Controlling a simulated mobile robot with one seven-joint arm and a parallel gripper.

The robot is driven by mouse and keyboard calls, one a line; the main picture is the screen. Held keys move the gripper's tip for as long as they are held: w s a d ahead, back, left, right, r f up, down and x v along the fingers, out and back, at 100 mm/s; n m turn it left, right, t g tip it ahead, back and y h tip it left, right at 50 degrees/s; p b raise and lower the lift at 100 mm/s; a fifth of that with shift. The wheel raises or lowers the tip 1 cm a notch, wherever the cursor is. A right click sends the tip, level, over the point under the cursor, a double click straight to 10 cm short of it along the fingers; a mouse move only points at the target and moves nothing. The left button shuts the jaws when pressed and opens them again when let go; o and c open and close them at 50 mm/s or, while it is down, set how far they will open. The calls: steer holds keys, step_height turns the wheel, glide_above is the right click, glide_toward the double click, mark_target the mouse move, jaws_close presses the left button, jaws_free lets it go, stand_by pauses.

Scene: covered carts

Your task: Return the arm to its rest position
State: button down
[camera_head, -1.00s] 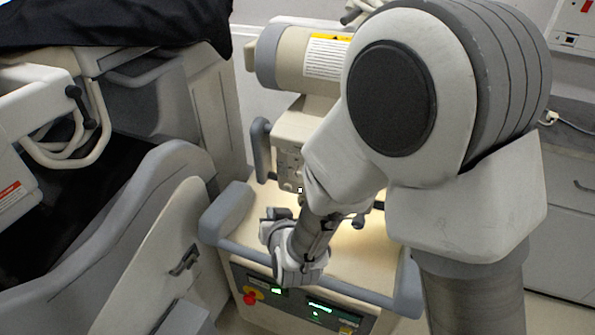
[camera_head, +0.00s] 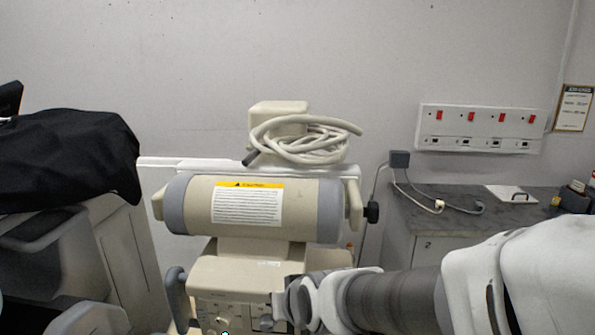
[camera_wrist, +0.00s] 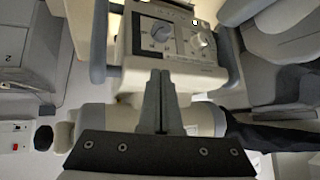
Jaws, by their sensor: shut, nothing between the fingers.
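My gripper (camera_wrist: 161,78) is shut and empty in the wrist view, its two dark fingers side by side. Behind them is the beige machine's control panel (camera_wrist: 177,41) with its knobs. In the head view my arm (camera_head: 395,298) reaches in from the lower right, nearly level, and its end is in front of the beige machine (camera_head: 228,271). The fingers cannot be made out in that view.
The machine's cylinder (camera_head: 262,205) carries a coiled hose (camera_head: 310,140) above it. A black cover (camera_head: 65,160) drapes a cart at left. A grey counter (camera_head: 450,215) with cables stands at right, under a socket panel (camera_head: 475,130).

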steer(key=s+d+r+m+g+h+p, duration=0.1)
steer(key=s+d+r+p, duration=0.1)
steer(key=s+d+r, duration=0.3)
steer(key=s+d+r+m+g+h+p, duration=0.1)
steer(key=s+d+r+h+p, duration=0.1)
steer(key=s+d+r, duration=0.4)
steer(key=s+d, duration=0.4)
steer(key=d, duration=0.1)
steer(key=shift+d+g+h, duration=0.25)
steer(key=shift+g+h, duration=0.05)
stand_by(0.5)
